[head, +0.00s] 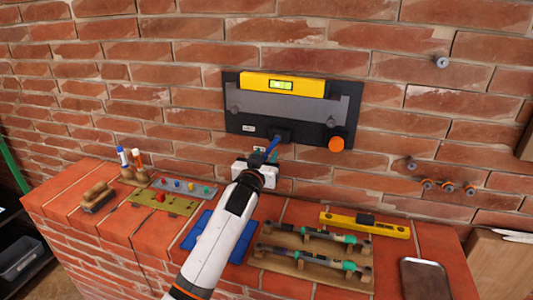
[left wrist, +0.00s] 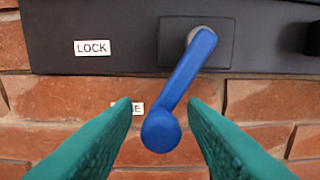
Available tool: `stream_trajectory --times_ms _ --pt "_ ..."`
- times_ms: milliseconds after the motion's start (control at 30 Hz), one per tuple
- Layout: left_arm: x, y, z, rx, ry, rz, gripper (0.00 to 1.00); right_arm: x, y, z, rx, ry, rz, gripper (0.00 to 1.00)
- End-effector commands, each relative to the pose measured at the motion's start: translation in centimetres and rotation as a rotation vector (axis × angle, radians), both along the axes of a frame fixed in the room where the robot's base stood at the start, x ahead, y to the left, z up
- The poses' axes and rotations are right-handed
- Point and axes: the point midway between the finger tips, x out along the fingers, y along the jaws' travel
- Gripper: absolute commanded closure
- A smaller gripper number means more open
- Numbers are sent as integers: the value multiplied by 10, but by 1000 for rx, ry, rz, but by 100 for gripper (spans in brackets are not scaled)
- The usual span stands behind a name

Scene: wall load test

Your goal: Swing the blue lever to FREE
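The blue lever (left wrist: 188,70) hangs from a pivot on the black wall panel (head: 243,95), slanting down and to the left in the left wrist view. Its round knob (left wrist: 160,130) is at the lower end. The lever also shows in the head view (head: 272,146). My left gripper (left wrist: 160,104) is open, with a green finger on each side of the lever and visible gaps to both. The LOCK label (left wrist: 92,47) is left of the pivot. A lower label (left wrist: 137,107) is partly hidden by the left finger; only its end letters show. My right gripper is out of view.
The panel carries a yellow level (head: 283,85) and an orange knob (head: 336,144). Bolts stick out of the wall at right.

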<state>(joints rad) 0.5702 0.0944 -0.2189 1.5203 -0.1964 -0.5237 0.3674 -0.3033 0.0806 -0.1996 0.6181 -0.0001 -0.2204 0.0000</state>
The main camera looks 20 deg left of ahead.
Motion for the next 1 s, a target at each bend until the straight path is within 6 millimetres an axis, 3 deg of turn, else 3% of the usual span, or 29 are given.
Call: stream_trajectory --times_ms 200,467,733,1000 --pt "14 -1 0 0 0 -1 61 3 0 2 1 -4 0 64" --pt "14 -1 0 0 0 -1 61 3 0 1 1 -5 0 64" --pt "14 -1 0 0 0 0 100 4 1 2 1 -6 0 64" --pt "14 -2 1 -25 -1 0 100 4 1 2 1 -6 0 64"
